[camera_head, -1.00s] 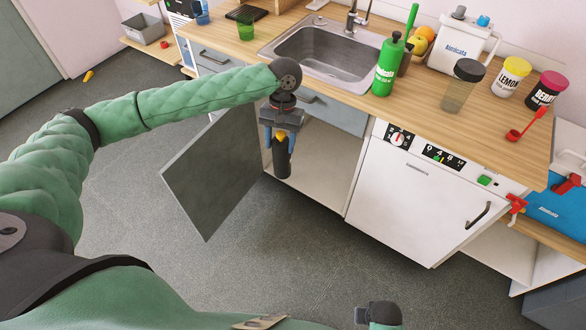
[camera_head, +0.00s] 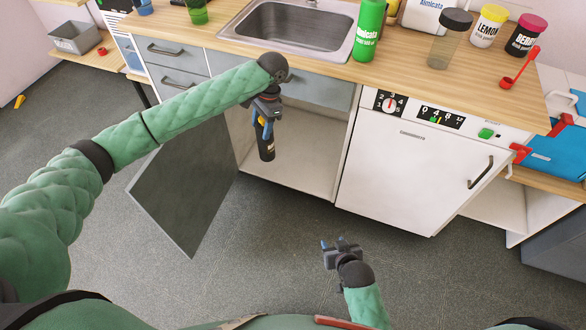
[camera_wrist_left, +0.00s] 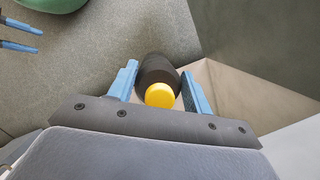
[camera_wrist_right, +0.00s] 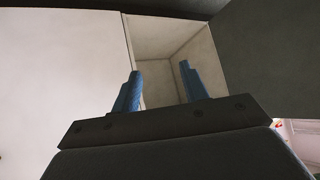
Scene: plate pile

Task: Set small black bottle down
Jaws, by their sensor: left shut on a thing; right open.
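The small black bottle (camera_head: 267,148) has a yellow cap, seen in the left wrist view (camera_wrist_left: 159,96). My left gripper (camera_head: 265,122) is shut on it, with one blue finger on each side near the cap. The bottle hangs roughly upright at the opening of the cabinet (camera_head: 310,175) below the sink. I cannot tell whether its base touches the cabinet floor. My right gripper (camera_head: 333,246) is open and empty, in front of the cabinet and low. In the right wrist view its fingers (camera_wrist_right: 159,70) point towards an open pale compartment.
The grey cabinet door (camera_head: 185,195) stands open to the left. A white dishwasher (camera_head: 415,175) is right of the opening. The counter above holds a sink (camera_head: 290,38), a green bottle (camera_head: 368,30) and jars (camera_head: 488,27). The cabinet floor right of the bottle is clear.

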